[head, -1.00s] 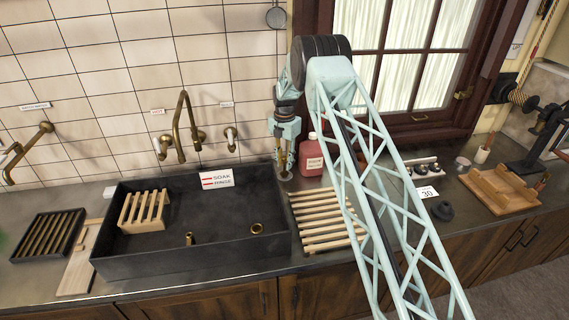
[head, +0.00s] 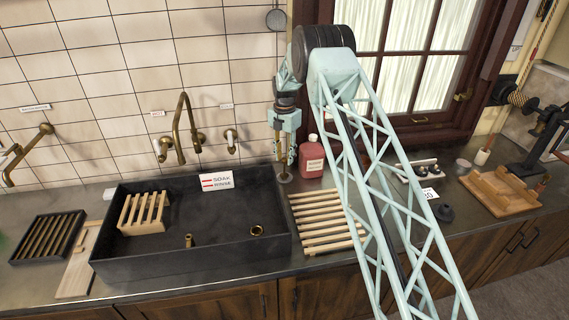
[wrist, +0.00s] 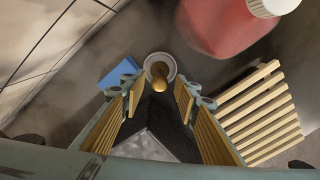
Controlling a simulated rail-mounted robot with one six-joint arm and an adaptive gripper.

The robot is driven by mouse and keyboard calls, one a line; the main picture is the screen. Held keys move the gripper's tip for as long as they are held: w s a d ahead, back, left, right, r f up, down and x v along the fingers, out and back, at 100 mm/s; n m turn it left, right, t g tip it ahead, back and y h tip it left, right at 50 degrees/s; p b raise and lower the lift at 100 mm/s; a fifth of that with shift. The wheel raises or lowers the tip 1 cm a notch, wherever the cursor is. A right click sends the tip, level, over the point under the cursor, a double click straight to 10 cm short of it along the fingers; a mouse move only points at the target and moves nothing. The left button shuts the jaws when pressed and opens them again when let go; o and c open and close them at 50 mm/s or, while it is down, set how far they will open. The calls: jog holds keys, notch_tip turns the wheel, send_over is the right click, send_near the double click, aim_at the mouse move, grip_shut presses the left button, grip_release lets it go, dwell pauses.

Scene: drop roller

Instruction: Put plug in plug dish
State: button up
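A small round grey dish (wrist: 149,66), apparently the plug dish, stands on the counter behind the sink's right back corner. It also shows in the head view (head: 285,179). A brass knobbed piece (wrist: 160,77), apparently the plug, appears within the dish's rim in the wrist view; I cannot tell how fully it is seated. My gripper (wrist: 160,95) points down above it, with its two fingers apart on either side and a gap between them and the brass piece. In the head view my gripper (head: 284,160) is just above the dish.
The dark sink (head: 220,246) holds a wooden rack (head: 144,212), a brass fitting (head: 189,240) and a brass drain ring (head: 256,230). A red bottle (head: 311,158) stands close right of my gripper. A slatted wooden rack (head: 325,222) lies right of the sink.

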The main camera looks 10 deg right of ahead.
jog(key=shift+r+b, duration=0.3)
jog(key=shift+r, duration=3.65)
